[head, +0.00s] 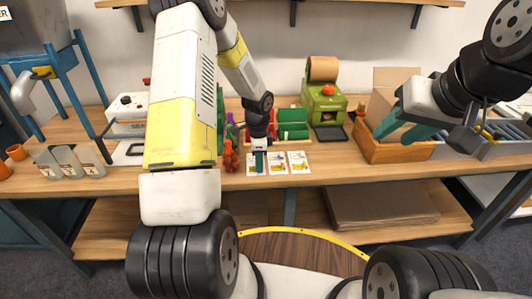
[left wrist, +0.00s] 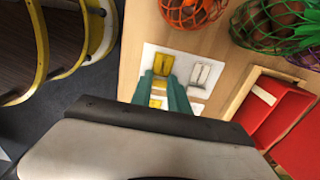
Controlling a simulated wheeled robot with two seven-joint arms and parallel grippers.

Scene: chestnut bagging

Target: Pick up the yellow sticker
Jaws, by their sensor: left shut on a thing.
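The yellow sticker (left wrist: 163,64) shows in the left wrist view at the tips of my left gripper (left wrist: 164,78), on a white card near the table's edge. In the head view my left gripper (head: 260,162) points down at the leftmost of three white sticker cards; the fingers hide part of that card. The middle card (head: 277,163) and right card (head: 299,162) lie flat beside it. My right gripper (head: 403,128) is raised at the right, its teal fingers apart and empty.
Netted bags (left wrist: 195,10) lie close to the cards. A red container (left wrist: 290,110) stands nearby. A green machine (head: 322,103) and a wooden box (head: 395,151) are further right. A sealer (head: 128,112) and several pouches (head: 68,161) are at the left. The table front is mostly clear.

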